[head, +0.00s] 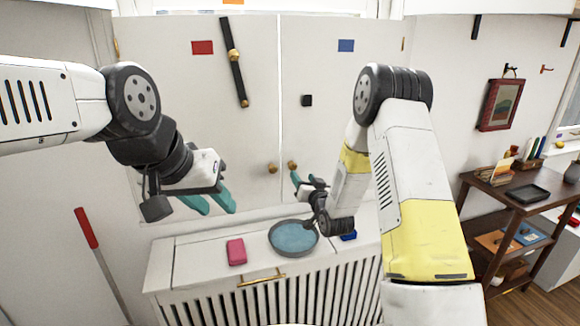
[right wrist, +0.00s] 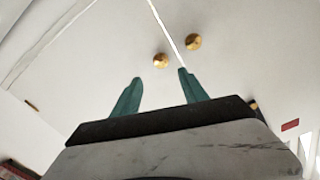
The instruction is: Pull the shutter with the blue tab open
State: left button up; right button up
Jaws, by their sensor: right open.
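The shutter with the blue tab (head: 346,46) is the right white panel (head: 350,110); it looks shut against the left panel. Its gold knob (head: 292,165) sits by the seam, beside the left panel's knob (head: 271,167). My right gripper (head: 303,177) is open just below and in front of the blue-tab knob. In the right wrist view, that knob (right wrist: 160,60) shows beyond and between the teal fingertips, not gripped. My left gripper (head: 220,211) is open and empty, in front of the left panel's lower part.
A black bar (head: 238,75) with gold fittings hangs tilted on the red-tab (head: 202,47) panel, clear of the seam. A black block (head: 307,100) is on the right panel. Below, a blue-grey dish (head: 293,238) and a pink item (head: 236,252) lie on the white ledge (head: 200,255).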

aim_at(294, 167)
jog(key=x, duration=0.8)
jog(key=shift+a+f, duration=0.15)
jog(key=shift+c, duration=0.4)
grip_shut()
dwell(0.9)
